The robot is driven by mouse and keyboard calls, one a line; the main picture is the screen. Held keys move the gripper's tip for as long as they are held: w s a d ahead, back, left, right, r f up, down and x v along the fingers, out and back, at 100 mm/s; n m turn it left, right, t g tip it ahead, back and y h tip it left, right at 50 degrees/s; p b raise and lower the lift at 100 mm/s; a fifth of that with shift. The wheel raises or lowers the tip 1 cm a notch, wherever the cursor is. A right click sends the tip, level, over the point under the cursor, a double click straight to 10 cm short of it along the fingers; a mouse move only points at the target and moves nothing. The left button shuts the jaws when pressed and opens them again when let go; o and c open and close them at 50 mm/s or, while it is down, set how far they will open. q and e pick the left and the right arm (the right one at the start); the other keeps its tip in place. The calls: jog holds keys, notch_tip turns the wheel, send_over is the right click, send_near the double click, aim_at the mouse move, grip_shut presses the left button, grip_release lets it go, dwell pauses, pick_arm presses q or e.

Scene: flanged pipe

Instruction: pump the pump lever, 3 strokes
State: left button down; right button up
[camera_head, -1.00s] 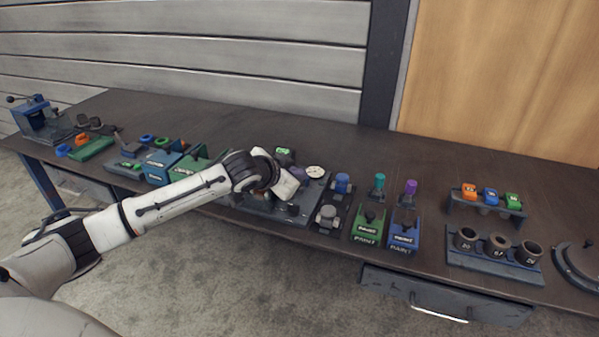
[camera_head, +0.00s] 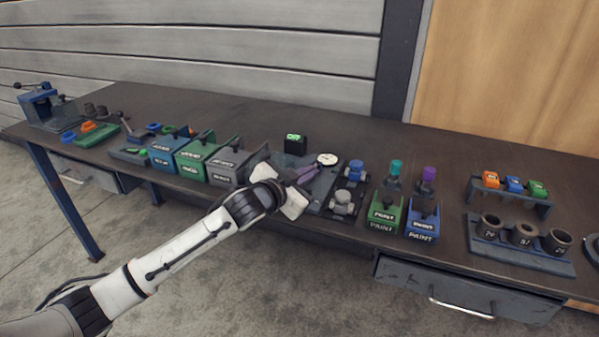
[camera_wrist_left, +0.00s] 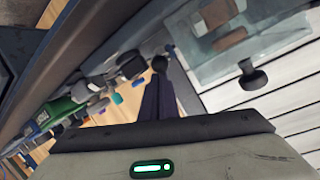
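The plate with the round white gauge (camera_head: 327,159) lies mid-bench, partly behind my left gripper (camera_head: 309,172). I cannot clearly pick out a pump lever on it in the head view. In the left wrist view, a dark knob on a short stem (camera_wrist_left: 255,78) stands right of my fingers, apart from them; it may be the lever's end. My left gripper's dark purple fingers (camera_wrist_left: 160,75) look close together, with nothing visible between them. In the head view they slant over the plate near the gauge. My right gripper is out of view.
A black box with a green display (camera_head: 295,143) stands behind the plate. Labelled bins (camera_head: 236,162) are on the left, blue and grey fittings (camera_head: 354,172) and paint blocks (camera_head: 385,213) on the right. A small lever (camera_head: 121,118) stands farther left.

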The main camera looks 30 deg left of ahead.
pick_arm(q)
jog(key=shift+a+f, duration=0.1)
jog(key=shift+f, duration=0.15)
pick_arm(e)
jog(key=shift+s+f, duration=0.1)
